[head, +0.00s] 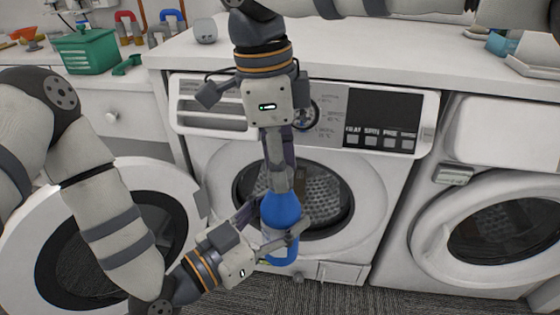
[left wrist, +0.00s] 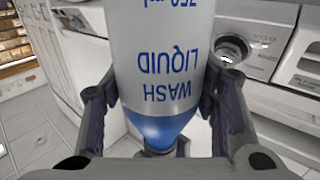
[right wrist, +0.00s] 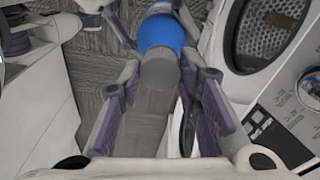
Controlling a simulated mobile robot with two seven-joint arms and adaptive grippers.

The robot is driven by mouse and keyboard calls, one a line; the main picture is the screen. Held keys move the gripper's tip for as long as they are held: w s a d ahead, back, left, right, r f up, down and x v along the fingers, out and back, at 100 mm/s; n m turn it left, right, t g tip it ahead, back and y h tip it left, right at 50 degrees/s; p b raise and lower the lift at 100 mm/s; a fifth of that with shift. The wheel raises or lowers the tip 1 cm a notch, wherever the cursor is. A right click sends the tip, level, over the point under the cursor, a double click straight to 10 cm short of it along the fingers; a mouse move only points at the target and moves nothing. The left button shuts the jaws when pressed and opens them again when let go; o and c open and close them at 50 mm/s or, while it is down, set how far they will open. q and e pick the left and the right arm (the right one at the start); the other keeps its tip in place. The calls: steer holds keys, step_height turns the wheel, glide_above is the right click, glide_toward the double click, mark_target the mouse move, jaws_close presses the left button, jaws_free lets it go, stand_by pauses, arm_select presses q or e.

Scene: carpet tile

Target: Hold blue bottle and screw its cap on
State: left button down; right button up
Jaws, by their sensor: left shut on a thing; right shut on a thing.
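The blue bottle (head: 281,211) stands upright in the air in front of the middle washing machine. My left gripper (head: 277,226) is shut around its body from the left. In the left wrist view the bottle (left wrist: 165,45) shows a pale label reading WASH LIQUID and a blue shoulder. My right gripper (head: 279,178) points down from above and is shut on the grey cap (right wrist: 158,90). The cap is in line with the bottle's blue top (right wrist: 161,33) and looks to meet it. The thread is hidden, so I cannot tell how far the cap is on.
The middle washing machine (head: 370,195) is behind the bottle, its round door (head: 165,215) swung open to the left. A second machine (head: 500,230) stands at the right. The white counter (head: 370,60) runs behind.

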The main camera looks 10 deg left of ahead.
steer(key=m, duration=0.8)
steer(key=shift+w+g+y, duration=0.1)
steer(key=shift+g+y, duration=0.2)
steer(key=m, duration=0.4)
steer(key=shift+m, duration=0.3)
steer(key=m, duration=0.3)
steer(key=shift+d+m+y, duration=0.1)
steer(key=shift+m+y, duration=0.2)
steer(key=shift+y, duration=0.1)
steer(key=m, duration=0.3)
steer(key=shift+m, duration=0.3)
steer(key=m, duration=0.4)
steer(key=shift+y, duration=0.4)
steer(key=m, duration=0.3)
steer(key=shift+d+m, duration=0.1)
steer(key=shift+m, duration=0.2)
steer(key=m, duration=0.3)
steer(key=m+t, duration=0.1)
steer(key=m, duration=0.4)
steer(key=o, duration=0.7)
